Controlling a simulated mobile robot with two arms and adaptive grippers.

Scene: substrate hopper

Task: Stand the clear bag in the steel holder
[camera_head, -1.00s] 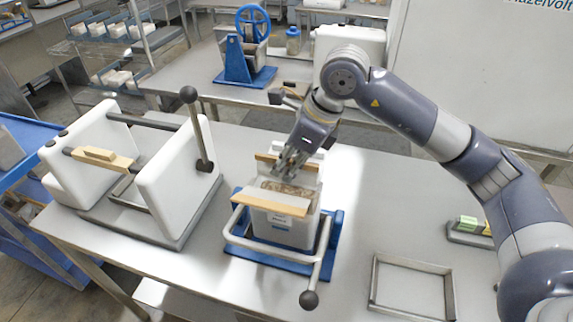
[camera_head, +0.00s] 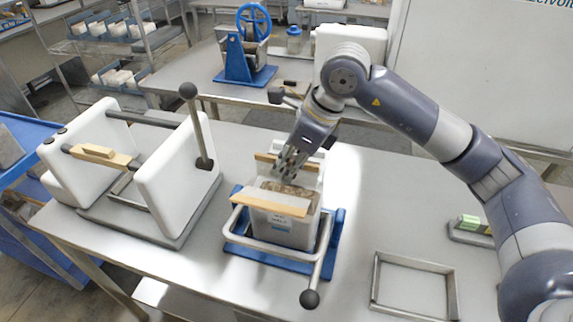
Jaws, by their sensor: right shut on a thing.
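The clear bag (camera_head: 288,189), with brown matter in it, stands in the blue-based unit at the middle of the table, between two wooden strips. My right gripper (camera_head: 286,173) reaches down from behind to the bag's top and is shut there on the bag. The fingertips are small, so the exact grip point is hard to see. The empty steel holder, a low rectangular frame (camera_head: 376,285), lies on the table at the front right. My left gripper is out of view.
A white two-walled unit (camera_head: 180,190) with bars stands at the left. The blue-based unit has a grey bar with a dark knob (camera_head: 310,299) at its front. A small green-topped item (camera_head: 470,224) lies at the right. The table between the blue unit and the frame is clear.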

